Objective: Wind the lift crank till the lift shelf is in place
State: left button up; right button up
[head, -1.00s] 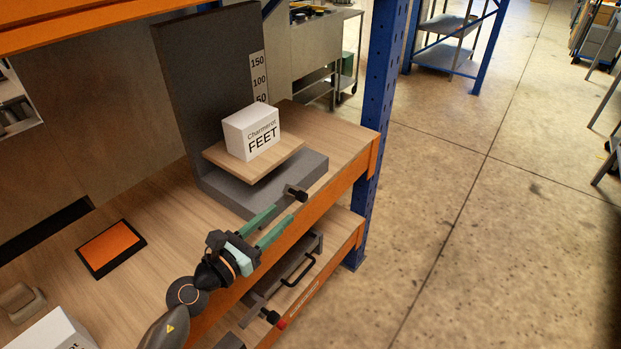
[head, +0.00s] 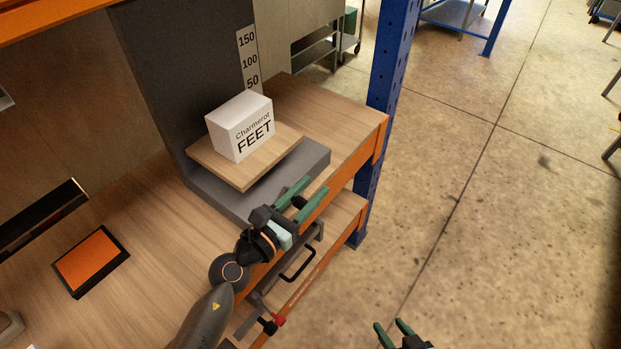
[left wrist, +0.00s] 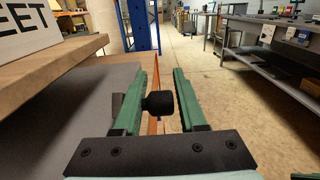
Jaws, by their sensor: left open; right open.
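The lift shelf (head: 212,167) is a wooden platform low on the grey lift, a little above its grey base (head: 316,158). A white box marked FEET (head: 238,128) stands on it. The lift crank's black knob (head: 299,202) is at the base's front. In the left wrist view the knob (left wrist: 160,103) sits between my green fingers, with gaps beside it. My left gripper (head: 316,186) is open around the knob. The crank's arm is mostly hidden. My right gripper (head: 390,325) is open and empty at the bottom of the head view, over the floor.
A scale (head: 249,62) marked 50, 100, 150 runs up the lift column. A blue rack post (head: 384,85) stands right of the bench. An orange pad (head: 90,262) lies on the bench at left. A drawer with a black handle (head: 298,265) is below.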

pick_arm(q)
jog(key=shift+c, duration=0.3)
grip_shut()
dwell(1.3)
